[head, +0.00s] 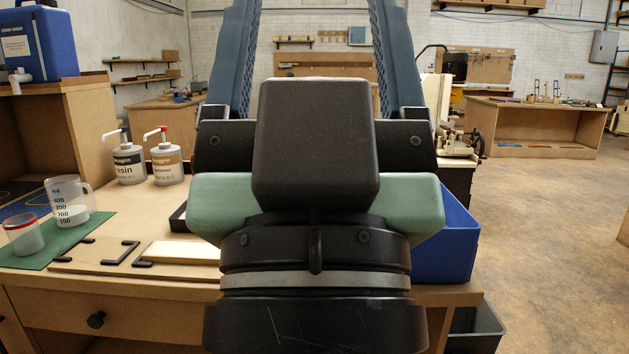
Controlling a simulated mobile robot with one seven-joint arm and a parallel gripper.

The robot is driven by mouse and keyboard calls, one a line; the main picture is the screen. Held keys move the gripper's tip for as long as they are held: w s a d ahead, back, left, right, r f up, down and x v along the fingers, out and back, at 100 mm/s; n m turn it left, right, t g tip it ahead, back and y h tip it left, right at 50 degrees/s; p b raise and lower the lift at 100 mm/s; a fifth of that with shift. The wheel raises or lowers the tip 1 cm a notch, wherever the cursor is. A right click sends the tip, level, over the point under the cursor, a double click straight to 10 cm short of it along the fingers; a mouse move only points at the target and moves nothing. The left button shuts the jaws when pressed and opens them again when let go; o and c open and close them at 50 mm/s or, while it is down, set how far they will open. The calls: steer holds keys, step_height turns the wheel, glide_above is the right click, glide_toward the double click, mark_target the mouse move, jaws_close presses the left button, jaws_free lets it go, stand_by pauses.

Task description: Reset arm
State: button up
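My gripper (313,40) fills the middle of the head view, close to the camera, with its black body and green side parts low and its two blue fingers pointing up. The fingers stand wide apart, and I see nothing held between them. Their tips run out of the top of the picture. The gripper and wrist hide the middle of the workbench (150,306) behind them.
On the bench at left are two pump bottles (167,165), a measuring jug (70,200), a red-rimmed cup (22,236) and a brown board (95,258). A blue bin (455,240) is at right. Open floor (560,250) lies further right.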

step_height(320, 180, up, 25)
steer(key=p, duration=2.2)
steer(key=shift+f, duration=0.1)
